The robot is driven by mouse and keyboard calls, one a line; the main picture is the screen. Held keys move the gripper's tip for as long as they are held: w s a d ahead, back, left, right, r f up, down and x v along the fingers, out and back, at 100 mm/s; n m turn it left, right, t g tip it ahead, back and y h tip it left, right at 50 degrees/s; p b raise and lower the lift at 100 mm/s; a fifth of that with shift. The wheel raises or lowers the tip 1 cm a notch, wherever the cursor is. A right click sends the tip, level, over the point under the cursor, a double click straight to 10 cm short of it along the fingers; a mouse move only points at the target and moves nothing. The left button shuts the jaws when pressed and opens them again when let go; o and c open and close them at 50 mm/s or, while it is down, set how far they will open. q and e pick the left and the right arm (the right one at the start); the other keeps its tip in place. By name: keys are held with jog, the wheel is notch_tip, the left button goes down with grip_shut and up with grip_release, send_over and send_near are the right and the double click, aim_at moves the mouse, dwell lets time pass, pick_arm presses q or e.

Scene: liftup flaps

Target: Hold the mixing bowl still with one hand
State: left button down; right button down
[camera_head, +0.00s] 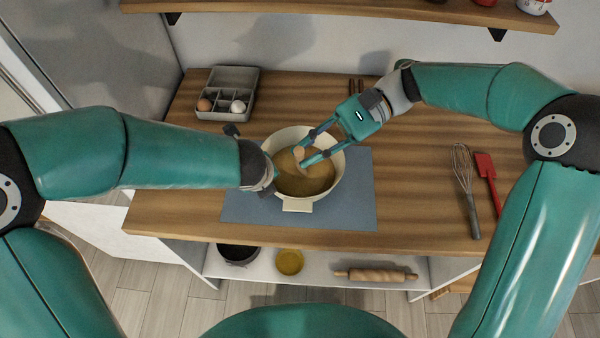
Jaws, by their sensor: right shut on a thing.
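The cream mixing bowl (335,183) stands upright on a blue-grey mat (353,210) and holds tan batter. My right gripper (302,155) reaches over the bowl from the upper right. Its fingers are shut on a thin tan thing that looks like a wooden spoon (298,153), seen nearly end-on, with its lower part in the batter. My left gripper (267,185) is at the bowl's left rim. Its fingers are mostly hidden by its own wrist, so I cannot tell whether it grips the rim.
A grey egg box (227,92) with two eggs stands at the back left. A whisk (466,190) and a red spatula (487,175) lie at the right. The counter (420,200) between mat and whisk is clear. A rolling pin (376,274) lies on the shelf below.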

notch_tip(320, 180, up, 8)
dwell(0.8)
dwell(0.3)
pick_arm(q)
jog(key=c, duration=1.2)
grip_release()
jog(key=shift+c, duration=0.2)
jog(key=v, duration=1.2)
jog(key=shift+f, duration=0.1)
